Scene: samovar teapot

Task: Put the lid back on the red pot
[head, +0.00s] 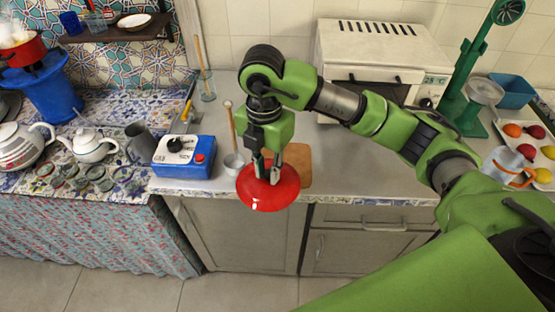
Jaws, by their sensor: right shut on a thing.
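The red lid (268,194) is round and glossy and hangs at the front edge of the counter. My right gripper (268,176) is shut on the top of the lid, pointing down; the fingers partly hide the lid's middle. The red pot (22,48) is at the far left edge of the head view, on top of a blue stove (48,88). It is open, with white steam over it, and is cut off by the picture edge. My left gripper is not in the view.
A blue box with a knob (183,157), a white teapot (93,146), a dark mug (141,140) and several glasses stand between lid and pot. A wall shelf (115,32) juts out near the pot. A white oven (385,60) and a fruit tray (528,140) are right.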

